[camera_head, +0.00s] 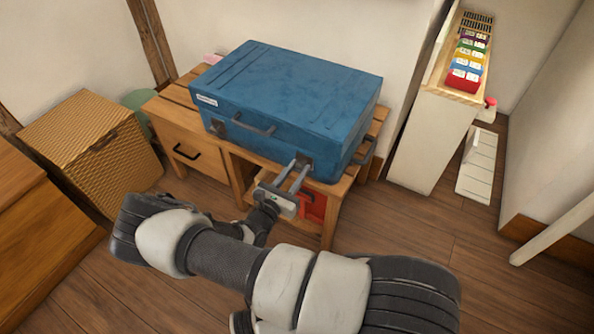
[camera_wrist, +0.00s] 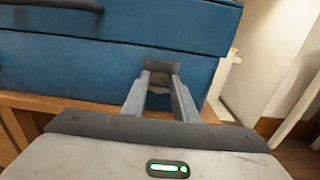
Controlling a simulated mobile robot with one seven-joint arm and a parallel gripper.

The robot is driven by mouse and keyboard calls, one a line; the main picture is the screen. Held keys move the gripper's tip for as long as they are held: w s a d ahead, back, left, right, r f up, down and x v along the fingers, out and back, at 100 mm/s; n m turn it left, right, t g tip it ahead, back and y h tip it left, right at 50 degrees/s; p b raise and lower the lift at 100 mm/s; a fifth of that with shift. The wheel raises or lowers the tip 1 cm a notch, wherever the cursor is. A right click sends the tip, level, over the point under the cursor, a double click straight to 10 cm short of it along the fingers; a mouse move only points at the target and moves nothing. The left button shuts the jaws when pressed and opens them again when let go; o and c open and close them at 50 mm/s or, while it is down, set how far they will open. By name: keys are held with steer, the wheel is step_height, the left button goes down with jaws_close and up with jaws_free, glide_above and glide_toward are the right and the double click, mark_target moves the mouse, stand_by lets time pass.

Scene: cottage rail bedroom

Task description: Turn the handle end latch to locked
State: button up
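A blue case (camera_head: 285,95) lies closed on a wooden bench, with a dark carry handle (camera_head: 252,127) on its front face. One dark grey latch (camera_head: 217,127) is left of that handle. The right front latch (camera_wrist: 162,67), near the corner with the side handle (camera_head: 366,150), is partly hidden by my fingers. My gripper (camera_head: 298,163) reaches this right latch from the front. In the wrist view, my two fingers (camera_wrist: 161,80) stand apart, with their tips at the latch's two sides. I cannot tell whether they touch it, or the latch's setting.
The wooden bench (camera_head: 180,120) has a drawer at left and an open space holding a red object (camera_head: 313,206) below my gripper. A wicker box (camera_head: 95,145) stands left. A white shelf unit (camera_head: 430,140) stands right. Wooden floor is open at right front.

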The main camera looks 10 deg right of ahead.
steer(key=c, duration=0.4)
steer(key=shift+m, duration=0.3)
steer(key=m+p, duration=0.2)
steer(key=m, duration=0.1)
steer(key=shift+s+r, duration=0.1)
steer(key=m+p, duration=0.2)
steer(key=m, duration=0.3)
steer(key=shift+d, duration=0.1)
steer(key=m+p, duration=0.2)
steer(key=m, duration=0.3)
steer(key=shift+p, duration=0.3)
steer(key=shift+f+m+p, duration=0.15)
steer(key=shift+m+p, duration=0.25)
steer(key=shift+m, duration=0.7)
steer(key=shift+f+m+p, duration=0.1)
steer(key=shift+m+p, duration=0.3)
steer(key=shift+m, duration=0.7)
